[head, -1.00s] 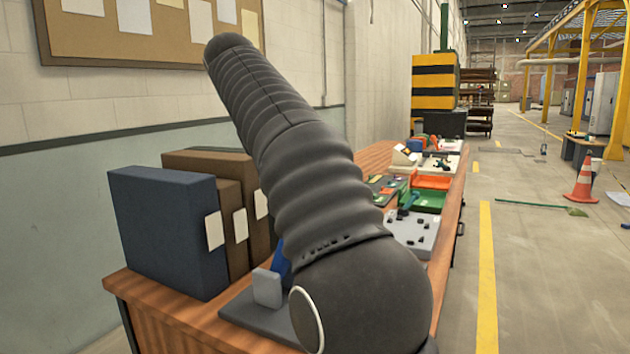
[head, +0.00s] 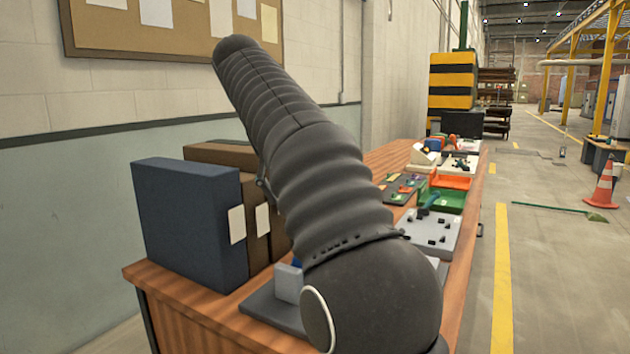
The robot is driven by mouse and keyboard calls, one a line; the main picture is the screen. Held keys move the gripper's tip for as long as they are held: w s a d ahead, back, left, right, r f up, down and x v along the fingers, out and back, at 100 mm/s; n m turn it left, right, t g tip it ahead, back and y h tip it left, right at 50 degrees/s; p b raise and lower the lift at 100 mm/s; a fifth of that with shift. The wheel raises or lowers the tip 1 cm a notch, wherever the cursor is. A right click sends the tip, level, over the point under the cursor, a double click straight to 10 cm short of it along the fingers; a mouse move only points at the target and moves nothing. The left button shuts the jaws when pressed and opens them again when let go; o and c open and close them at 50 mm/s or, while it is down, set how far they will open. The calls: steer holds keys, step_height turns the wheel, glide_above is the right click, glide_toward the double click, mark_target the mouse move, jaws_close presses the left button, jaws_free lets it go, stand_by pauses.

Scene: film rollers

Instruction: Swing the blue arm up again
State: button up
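A dark grey base plate (head: 268,312) with a light grey block (head: 288,283) lies at the near end of the bench. Only a small blue bit (head: 297,262) shows just above the block, at the edge of my own dark ribbed arm. It may be part of the blue arm. My arm hides the rest, so I cannot tell how the blue arm stands. A small dark jointed piece (head: 262,184) at my arm's left edge looks like part of my gripper. Its fingertips are hidden, and I cannot see whether it touches anything.
A blue box file (head: 190,225) and brown ones (head: 250,225) stand on the wooden bench (head: 190,285), left of the plate. A grey board (head: 430,235), a green tray (head: 450,200) and an orange tray (head: 453,182) lie farther back. The floor aisle right of the bench is clear nearby.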

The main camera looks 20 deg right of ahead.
steer(key=shift+s+r, duration=0.35)
steer(key=shift+s, duration=0.15)
steer(key=shift+s+d+r, duration=0.2)
steer(key=shift+s+d, duration=0.15)
steer(key=shift+w, duration=0.15)
steer(key=shift+f, duration=0.15)
steer(key=shift+d, duration=0.15)
